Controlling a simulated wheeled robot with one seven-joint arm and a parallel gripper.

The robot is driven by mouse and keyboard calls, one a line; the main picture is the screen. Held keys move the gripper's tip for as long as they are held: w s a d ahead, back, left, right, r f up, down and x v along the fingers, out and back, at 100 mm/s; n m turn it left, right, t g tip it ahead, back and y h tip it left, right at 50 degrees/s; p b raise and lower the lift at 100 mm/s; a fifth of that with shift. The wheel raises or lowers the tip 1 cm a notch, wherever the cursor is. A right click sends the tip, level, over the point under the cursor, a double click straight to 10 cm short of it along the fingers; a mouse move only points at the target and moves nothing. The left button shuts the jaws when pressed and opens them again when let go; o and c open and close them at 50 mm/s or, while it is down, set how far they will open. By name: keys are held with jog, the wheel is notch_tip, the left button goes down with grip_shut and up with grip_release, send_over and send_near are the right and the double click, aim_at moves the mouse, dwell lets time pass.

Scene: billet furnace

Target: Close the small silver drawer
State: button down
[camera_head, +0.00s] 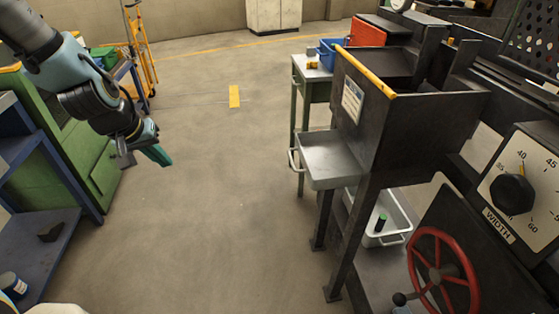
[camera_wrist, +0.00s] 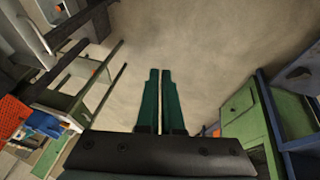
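The small silver drawer (camera_head: 330,160) is in the middle of the head view. It sticks out to the left from the dark machine (camera_head: 425,125), open and appearing empty, with a bar handle (camera_head: 293,160) on its left front. My gripper (camera_head: 160,155) hangs in the air well to the left of the drawer, apart from it and pointing down. In the wrist view, its two green fingers (camera_wrist: 161,98) lie almost together with only a thin gap and nothing between them.
A green-legged table (camera_head: 312,75) with a blue bin (camera_head: 328,52) stands behind the drawer. A white tub (camera_head: 385,222) and red handwheel (camera_head: 443,270) are lower right. A green cabinet (camera_head: 90,165) and blue shelf (camera_head: 40,250) stand left. The floor between is clear.

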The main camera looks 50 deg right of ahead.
jog(key=s+d+f+m+g+h, duration=0.1)
jog(key=s+d+h, duration=0.1)
jog(key=s+d, duration=0.5)
jog(key=s+d+f+m+g+h, duration=0.15)
jog(key=s+d, duration=0.25)
jog(key=d, duration=0.6)
jog(key=s+d+f+p, duration=0.2)
jog(key=d+f, duration=0.5)
jog(key=d, duration=0.3)
jog(key=shift+t, duration=0.45)
jog(key=shift+s+n, duration=0.15)
jog(key=shift+n, duration=0.1)
send_near(335, 158)
jog(key=x, duration=0.4)
jog(key=shift+w+f, duration=0.3)
jog(key=shift+f, duration=0.1)
jog(key=shift+s+d, duration=0.2)
jog(key=shift+d, duration=0.05)
jog(key=shift+s, duration=0.1)
